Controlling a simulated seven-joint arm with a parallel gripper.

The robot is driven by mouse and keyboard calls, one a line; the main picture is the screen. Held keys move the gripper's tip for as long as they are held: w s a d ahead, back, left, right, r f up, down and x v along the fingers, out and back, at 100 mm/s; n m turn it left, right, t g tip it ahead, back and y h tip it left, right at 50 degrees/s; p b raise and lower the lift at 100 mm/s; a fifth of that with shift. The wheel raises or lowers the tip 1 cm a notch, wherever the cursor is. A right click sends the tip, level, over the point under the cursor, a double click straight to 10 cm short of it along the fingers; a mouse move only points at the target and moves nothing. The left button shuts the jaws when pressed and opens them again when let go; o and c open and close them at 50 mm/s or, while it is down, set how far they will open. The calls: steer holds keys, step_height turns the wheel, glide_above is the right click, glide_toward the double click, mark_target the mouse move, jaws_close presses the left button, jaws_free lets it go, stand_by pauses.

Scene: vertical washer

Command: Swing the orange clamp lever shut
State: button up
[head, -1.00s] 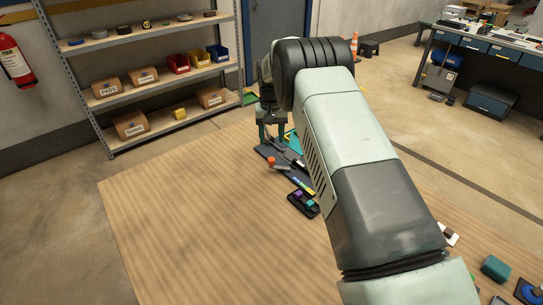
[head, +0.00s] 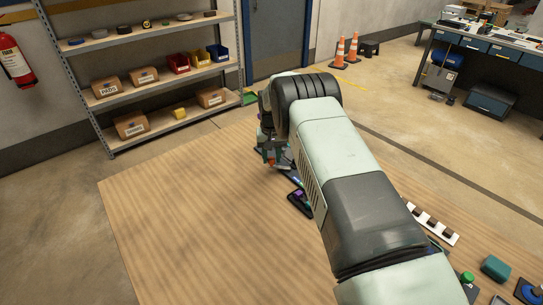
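The orange tip of the clamp lever (head: 271,162) shows as a small spot at the far part of the wooden table. My gripper (head: 267,154) is low over it, right at the orange tip in this view. I cannot tell whether they touch. My arm and gripper hide the rest of the lever and most of the dark base plate (head: 289,177), of which a short strip shows. The fingers are too small and covered to tell whether they are open or shut.
A small black tray (head: 301,204) with a purple piece lies just nearer than the plate. A white strip with dark pieces (head: 436,223), a green button (head: 467,277) and a teal block (head: 495,267) are at the right. The table's left half (head: 190,220) is clear.

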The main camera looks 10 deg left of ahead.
jaws_close()
steer(key=shift+s, duration=0.1)
steer(key=shift+s+n, duration=0.65)
steer(key=shift+n, duration=0.65)
steer(key=n, duration=0.1)
steer(key=s+n, duration=0.1)
steer(key=shift+s+d+n, duration=0.1)
steer(key=shift+d+n, duration=0.15)
steer(key=shift+n, duration=0.15)
steer(key=s+n, duration=0.1)
steer(key=n, duration=0.1)
steer(key=s+d+n, duration=0.1)
steer(key=n, duration=0.1)
steer(key=shift+d, duration=0.15)
steer(key=n, duration=0.1)
steer(key=d+n, duration=0.1)
steer(key=n, duration=0.1)
steer(key=s+d+n, duration=0.1)
steer(key=n, duration=0.1)
steer(key=shift+s, duration=0.1)
steer(key=shift+s+d+n, duration=0.1)
steer(key=shift+d+n, duration=0.5)
steer(key=shift+n, duration=0.6)
steer(key=shift+s+d+n, duration=0.1)
steer(key=shift+d+n, duration=0.45)
steer(key=shift+n, duration=0.65)
